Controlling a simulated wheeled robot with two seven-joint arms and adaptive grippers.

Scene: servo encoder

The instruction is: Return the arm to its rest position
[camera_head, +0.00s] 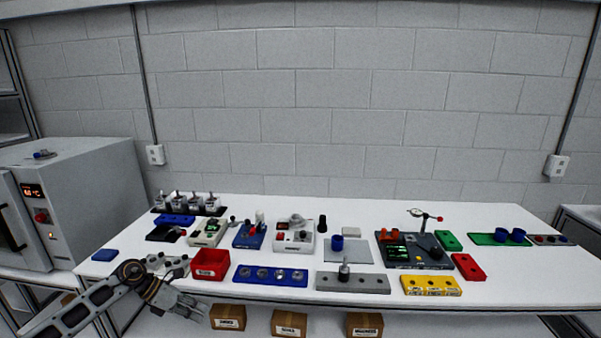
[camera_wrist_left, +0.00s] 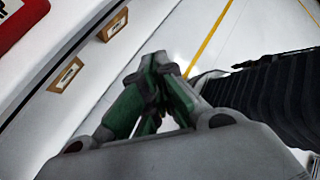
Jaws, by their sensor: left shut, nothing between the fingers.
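My left arm comes in from the lower left in the head view. Its gripper (camera_head: 190,305) hangs in front of the table's front edge, below the red bin (camera_head: 210,264), and is apart from it. In the left wrist view my left gripper (camera_wrist_left: 163,62) shows its two green-sided fingers with the tips together and nothing between them. The floor lies below the fingers. My right gripper does not show in either view.
The white table (camera_head: 520,285) carries several trays and devices, including a blue block (camera_head: 270,276), a grey block (camera_head: 352,283) and a yellow block (camera_head: 431,286). Cardboard boxes (camera_head: 289,323) sit below the table. A grey oven (camera_head: 90,190) stands at left.

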